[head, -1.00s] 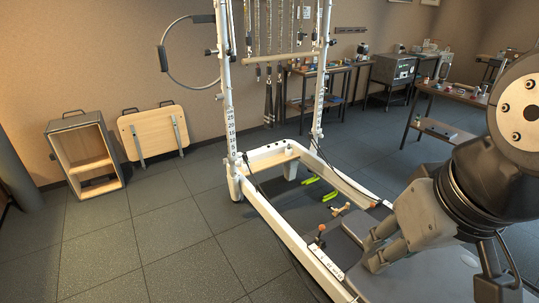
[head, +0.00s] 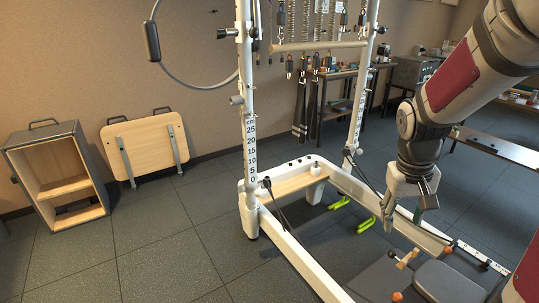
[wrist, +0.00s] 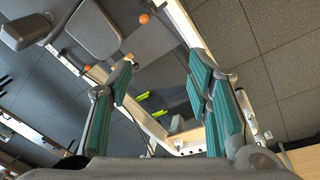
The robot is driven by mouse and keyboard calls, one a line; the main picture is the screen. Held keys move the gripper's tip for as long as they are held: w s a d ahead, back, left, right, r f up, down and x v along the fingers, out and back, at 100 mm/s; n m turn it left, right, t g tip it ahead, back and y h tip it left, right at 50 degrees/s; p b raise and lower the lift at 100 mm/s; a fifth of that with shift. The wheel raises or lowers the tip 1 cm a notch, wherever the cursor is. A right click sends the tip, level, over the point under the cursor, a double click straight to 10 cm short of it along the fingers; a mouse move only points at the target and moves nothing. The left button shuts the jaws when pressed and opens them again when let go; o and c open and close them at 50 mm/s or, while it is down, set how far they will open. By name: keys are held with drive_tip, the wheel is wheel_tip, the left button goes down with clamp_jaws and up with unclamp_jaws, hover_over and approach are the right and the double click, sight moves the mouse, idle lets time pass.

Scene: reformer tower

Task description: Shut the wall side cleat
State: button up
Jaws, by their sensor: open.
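My gripper (head: 408,207) hangs pointing down near the right rail of the reformer frame (head: 300,260). In the wrist view its two teal-padded fingers (wrist: 160,100) are wide apart with nothing between them. A small black fitting (head: 267,183) with a dark cord sits at the foot of the left upright; it may be a cleat. A similar small fitting (head: 349,155) is at the foot of the right upright. Both are too small to tell whether they are open or shut. My gripper is apart from both, nearer the right one.
Bright green pieces (head: 367,224) lie within the frame and show in the wrist view (wrist: 154,113). Orange knobs (head: 397,296) stand by the dark carriage (head: 450,280). A wooden bar (head: 318,47) spans the uprights. An open box (head: 62,190) and a board (head: 146,145) stand along the wall.

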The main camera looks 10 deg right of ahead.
drive_tip(key=w+d+f+m+y+b, duration=0.1)
drive_tip(key=d+f+b, duration=0.4)
drive_tip(key=f, duration=0.7)
drive_tip(key=m+y+b, duration=0.1)
drive_tip(key=b, duration=0.2)
hover_over(399, 295)
wheel_tip(399, 295, down, 13)
wheel_tip(399, 295, down, 14)
drive_tip(key=b, duration=0.6)
clamp_jaws()
